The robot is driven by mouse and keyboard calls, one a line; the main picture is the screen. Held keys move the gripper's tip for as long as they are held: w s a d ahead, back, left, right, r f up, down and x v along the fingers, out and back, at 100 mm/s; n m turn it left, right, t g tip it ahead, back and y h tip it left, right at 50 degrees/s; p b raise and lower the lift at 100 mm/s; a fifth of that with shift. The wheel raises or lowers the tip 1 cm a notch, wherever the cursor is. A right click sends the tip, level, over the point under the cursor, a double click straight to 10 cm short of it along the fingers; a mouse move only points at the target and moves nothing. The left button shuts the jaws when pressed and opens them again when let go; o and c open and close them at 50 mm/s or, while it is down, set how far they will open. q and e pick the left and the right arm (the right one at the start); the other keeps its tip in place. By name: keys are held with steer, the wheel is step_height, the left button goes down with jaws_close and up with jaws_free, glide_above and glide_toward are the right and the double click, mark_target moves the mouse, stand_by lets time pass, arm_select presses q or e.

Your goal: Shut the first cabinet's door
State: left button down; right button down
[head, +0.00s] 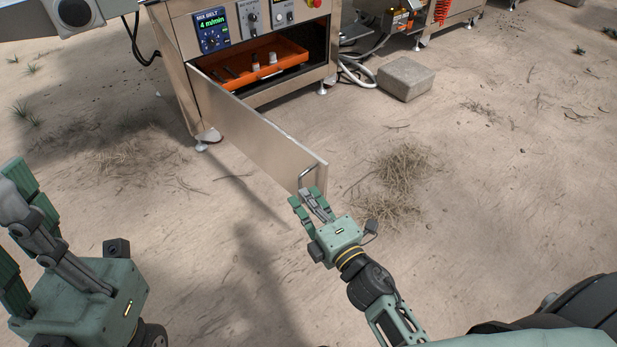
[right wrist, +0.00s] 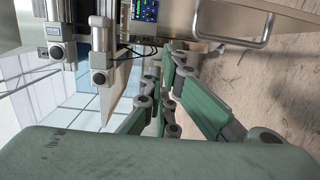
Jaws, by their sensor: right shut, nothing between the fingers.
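The first cabinet's door (head: 255,125) is a flat steel panel standing open, swung out from the left of the cabinet (head: 178,60). Its bar handle (head: 306,177) sits near the free end; a handle (right wrist: 225,40) also shows in the right wrist view. My right gripper (head: 309,198) is shut and empty, with its fingertips just below and close to the handle. Whether they touch the door I cannot tell. My left gripper (head: 12,225) is at the left edge, fingers apart, empty and away from the door, partly cut off.
An orange tray (head: 235,77) with small pale cups lies inside the open cabinet. A control display (head: 212,40) is above it. A concrete block (head: 405,78) and hoses lie to the right. Dry grass (head: 395,185) lies right of the door. The sandy ground is otherwise mostly clear.

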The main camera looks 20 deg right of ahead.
steer(key=w+d+b, duration=0.1)
steer(key=w+d, duration=0.1)
steer(key=w, duration=0.4)
steer(key=shift+w+d, duration=0.25)
steer(key=shift+d, duration=0.1)
